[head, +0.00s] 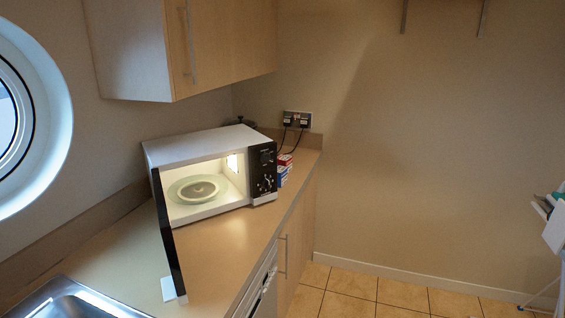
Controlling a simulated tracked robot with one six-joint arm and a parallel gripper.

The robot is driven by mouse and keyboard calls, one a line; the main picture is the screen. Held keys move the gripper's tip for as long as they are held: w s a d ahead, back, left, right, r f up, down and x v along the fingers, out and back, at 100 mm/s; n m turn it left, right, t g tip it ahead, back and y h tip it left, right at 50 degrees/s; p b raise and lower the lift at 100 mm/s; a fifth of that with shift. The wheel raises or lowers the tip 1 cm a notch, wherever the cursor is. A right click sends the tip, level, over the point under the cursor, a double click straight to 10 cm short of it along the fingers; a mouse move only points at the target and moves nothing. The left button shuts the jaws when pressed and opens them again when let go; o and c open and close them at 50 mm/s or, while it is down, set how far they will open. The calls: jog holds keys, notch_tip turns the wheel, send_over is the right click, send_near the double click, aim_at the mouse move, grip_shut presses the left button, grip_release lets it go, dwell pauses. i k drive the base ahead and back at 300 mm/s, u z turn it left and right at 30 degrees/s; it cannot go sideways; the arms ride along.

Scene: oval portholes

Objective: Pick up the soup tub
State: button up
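I cannot make out a thing that is clearly the soup tub. A white microwave (200,145) stands on the counter with its dark-edged door (167,235) swung open towards me. Its inside is lit. A pale round glass turntable (176,194) lies in it, with a low ring-shaped form (200,189) at its middle; I cannot tell whether this is part of the plate or a separate thing. My gripper is not in view.
Small red, white and blue boxes (284,170) stand right of the microwave. A metal sink (75,302) is at the lower left. A wall cupboard (175,50) hangs above. The counter (215,245) is mostly clear in front. Tiled floor (350,305) lies free at right.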

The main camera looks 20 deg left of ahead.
aim_at(285, 160)
jog(key=z, duration=0.05)
jog(key=i, duration=3.05)
jog(key=u, duration=2.05)
